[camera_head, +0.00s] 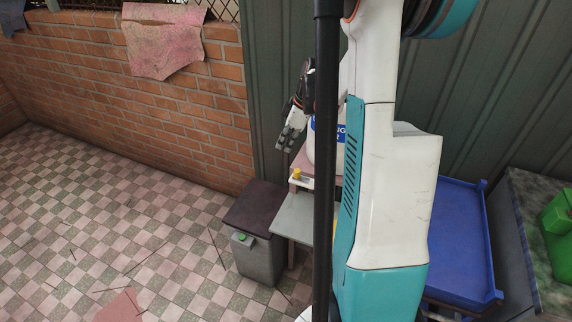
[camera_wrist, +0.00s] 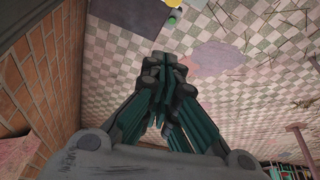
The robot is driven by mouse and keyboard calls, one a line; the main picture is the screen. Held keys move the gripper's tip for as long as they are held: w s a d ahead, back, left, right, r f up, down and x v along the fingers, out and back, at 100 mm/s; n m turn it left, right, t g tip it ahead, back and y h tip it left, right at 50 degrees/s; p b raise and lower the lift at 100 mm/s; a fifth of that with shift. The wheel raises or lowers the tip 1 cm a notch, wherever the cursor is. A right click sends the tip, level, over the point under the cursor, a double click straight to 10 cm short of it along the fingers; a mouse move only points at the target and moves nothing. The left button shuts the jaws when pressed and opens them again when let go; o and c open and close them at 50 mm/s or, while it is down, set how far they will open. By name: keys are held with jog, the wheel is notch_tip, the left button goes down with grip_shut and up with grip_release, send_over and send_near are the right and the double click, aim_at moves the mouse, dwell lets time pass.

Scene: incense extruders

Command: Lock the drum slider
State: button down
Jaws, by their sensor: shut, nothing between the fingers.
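A yellow knob (camera_head: 298,174) sits on a small white slider plate (camera_head: 304,182) at the edge of a pinkish table, at mid-picture in the head view. Behind it stands a white drum (camera_head: 311,152) with a blue label, largely hidden by my column and arm. My gripper (camera_head: 285,142) hangs above and slightly left of the knob, apart from it. In the wrist view my gripper's fingers (camera_wrist: 170,75) are closed together with nothing between them. The knob cannot be made out in the wrist view.
A blue tray (camera_head: 458,235) is at right. A brick wall (camera_head: 130,110) and green corrugated wall (camera_head: 275,60) bound the back.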

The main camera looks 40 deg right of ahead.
aim_at(295, 172)
jog(key=b+x, duration=0.3)
jog(key=x, duration=0.7)
jog(key=s+d, duration=0.1)
jog(key=s+d+b, duration=0.1)
jog(key=s, duration=0.1)
jog(key=shift+s+d, duration=0.1)
jog(key=shift+d, duration=0.05)
jog(key=s, duration=0.1)
jog(key=s+d, duration=0.1)
jog(key=s, duration=0.1)
jog(key=shift+s+d, duration=0.2)
jog(key=shift+d, duration=0.05)
jog(key=shift+w+a, duration=0.1)
jog(key=w+a, duration=0.3)
jog(key=w, duration=0.1)
jog(key=p+v, duration=0.2)
jog(key=v, duration=0.8)
jog(key=shift+s+d+p, duration=0.3)
